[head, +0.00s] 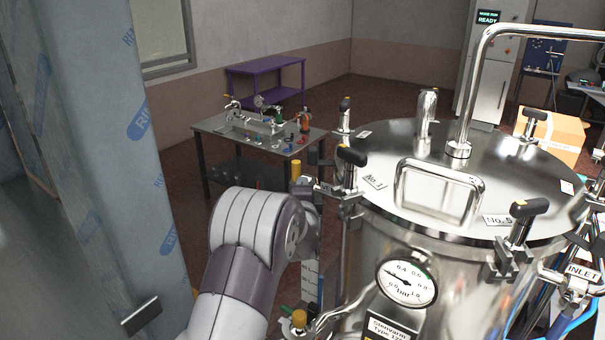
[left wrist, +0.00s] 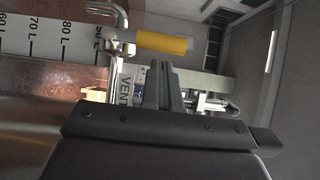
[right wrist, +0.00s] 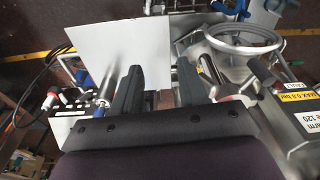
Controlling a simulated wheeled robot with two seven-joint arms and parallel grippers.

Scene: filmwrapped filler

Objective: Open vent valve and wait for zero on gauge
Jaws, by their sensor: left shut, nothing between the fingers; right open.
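The vent valve's yellow handle (head: 296,170) stands upright at the left side of the steel vessel (head: 455,268). In the left wrist view the yellow handle (left wrist: 162,43) lies across the top, above a VENT label (left wrist: 126,88). My left gripper (left wrist: 165,72) is shut and empty, its fingertips just below the handle in that view; contact cannot be told. In the head view my left arm hides most of this gripper. The round gauge (head: 406,283) is on the vessel's front; its needle is too small to read surely. My right gripper (right wrist: 157,78) is open and empty.
Black-knobbed clamps (head: 350,156) ring the lid. A film-wrapped column (head: 110,130) stands at left. A table (head: 212,126) with fittings is behind. A pale panel (right wrist: 135,55) and cables are near my right gripper.

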